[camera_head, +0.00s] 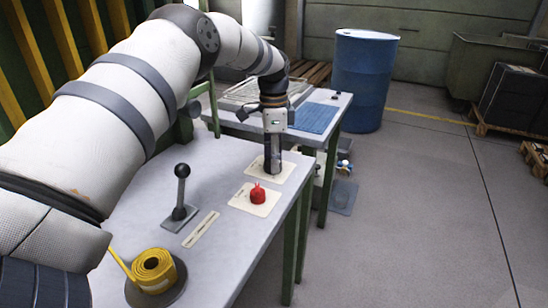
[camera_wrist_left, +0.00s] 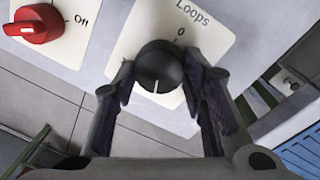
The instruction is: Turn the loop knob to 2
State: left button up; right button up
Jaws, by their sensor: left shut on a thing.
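The loop knob (camera_wrist_left: 158,68) is round and black with a white line. It sits on a cream plate (camera_wrist_left: 212,25) marked "Loops", with a "0" beside the knob. In the wrist view the white line lies on the side of the knob away from the "0"; other numbers are hidden or out of view. My left gripper (camera_wrist_left: 160,85) is shut on the knob, one finger on each side. In the head view my left gripper (camera_head: 273,165) points down over the plate (camera_head: 288,168) and hides the knob. My right gripper is not in view.
A red switch (camera_head: 258,194) on its own plate is close to the gripper; it also shows in the wrist view (camera_wrist_left: 35,24), near "Off". A black lever (camera_head: 181,192) and a yellow tape roll (camera_head: 154,268) are on the grey table (camera_head: 225,150). A blue barrel (camera_head: 362,80) stands behind.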

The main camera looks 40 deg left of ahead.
pick_arm(q)
jog(key=o, duration=1.2)
jog(key=shift+f, duration=0.15)
jog(key=r, duration=1.2)
jog(key=shift+w+a, duration=0.25)
jog(key=shift+a, duration=0.05)
